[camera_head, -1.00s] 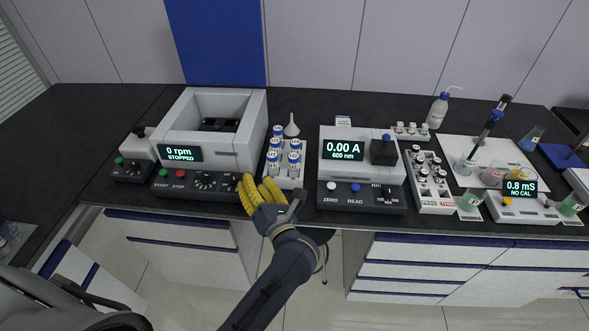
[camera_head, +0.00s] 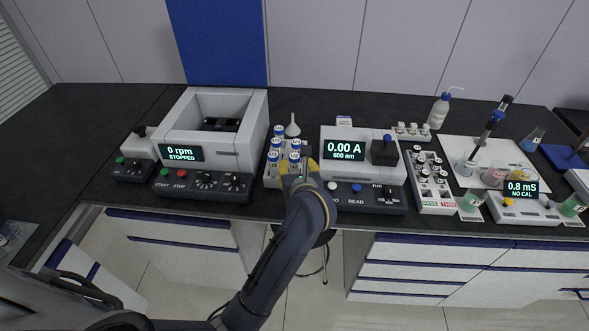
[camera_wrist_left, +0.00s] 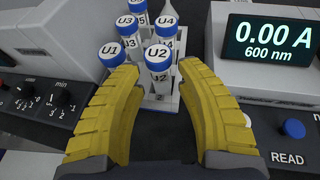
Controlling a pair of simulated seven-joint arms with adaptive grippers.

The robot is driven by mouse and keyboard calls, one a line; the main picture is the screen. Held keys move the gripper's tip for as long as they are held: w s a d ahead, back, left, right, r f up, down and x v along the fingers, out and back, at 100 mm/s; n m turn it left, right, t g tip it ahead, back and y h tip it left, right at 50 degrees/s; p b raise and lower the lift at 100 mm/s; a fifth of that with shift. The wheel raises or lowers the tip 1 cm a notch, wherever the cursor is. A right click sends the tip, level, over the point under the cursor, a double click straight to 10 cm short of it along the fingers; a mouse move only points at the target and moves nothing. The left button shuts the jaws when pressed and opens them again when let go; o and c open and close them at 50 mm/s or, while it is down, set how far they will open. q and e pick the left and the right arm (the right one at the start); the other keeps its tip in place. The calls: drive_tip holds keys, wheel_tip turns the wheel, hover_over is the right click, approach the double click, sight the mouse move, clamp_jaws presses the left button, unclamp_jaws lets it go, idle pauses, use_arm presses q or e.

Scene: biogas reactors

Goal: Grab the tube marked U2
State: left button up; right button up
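The U2 tube (camera_wrist_left: 159,64), white with a blue-rimmed cap, stands upright at the front right of a white rack (camera_head: 270,181). It also shows in the head view (camera_head: 294,158). My left gripper (camera_wrist_left: 160,76) is open, its yellow fingers spread on either side in front of U2. In the wrist view U2 shows between the fingertips; I cannot tell whether they touch it. In the head view the left gripper (camera_head: 298,172) hides the front right of the rack. My right gripper is not in view.
The U1 tube (camera_wrist_left: 111,53) stands just left of U2, close to the left fingertip. U3 (camera_wrist_left: 129,34) and U4 (camera_wrist_left: 166,27) stand behind. A centrifuge (camera_head: 213,130) is left of the rack, and a photometer (camera_head: 345,170) right. A funnel (camera_head: 292,126) is behind.

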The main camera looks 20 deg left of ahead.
sight(295, 164)
use_arm(q)
drive_tip(key=shift+x, duration=2)
drive_tip(key=shift+o, duration=0.2)
drive_tip(key=c, duration=0.8)
